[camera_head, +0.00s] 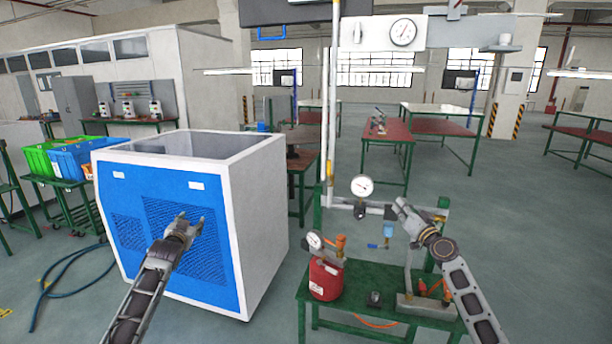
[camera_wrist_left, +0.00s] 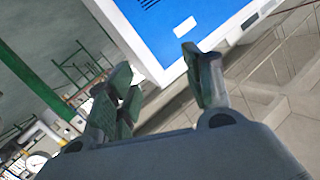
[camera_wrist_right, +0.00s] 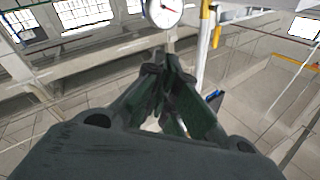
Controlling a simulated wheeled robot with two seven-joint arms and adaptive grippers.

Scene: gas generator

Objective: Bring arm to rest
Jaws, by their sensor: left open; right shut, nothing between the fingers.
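My left gripper (camera_head: 190,226) is in front of the blue face of the white-and-blue generator cabinet (camera_head: 262,215) in the head view. Its fingers are apart with nothing between them, as the left wrist view (camera_wrist_left: 165,85) also shows. My right gripper (camera_head: 402,207) is above the green table, right of the pipe with the gauge. In the right wrist view its fingertips (camera_wrist_right: 165,70) are together and hold nothing. I cannot tell from the head view whether either gripper touches anything.
A green table (camera_head: 345,275) carries a red canister (camera_head: 325,279) with a gauge. A pressure gauge (camera_head: 362,186) and a blue-handled valve (camera_head: 388,238) are on the pipework above it. A blue hose (camera_head: 62,280) lies on the floor at left. Open floor lies behind the green table.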

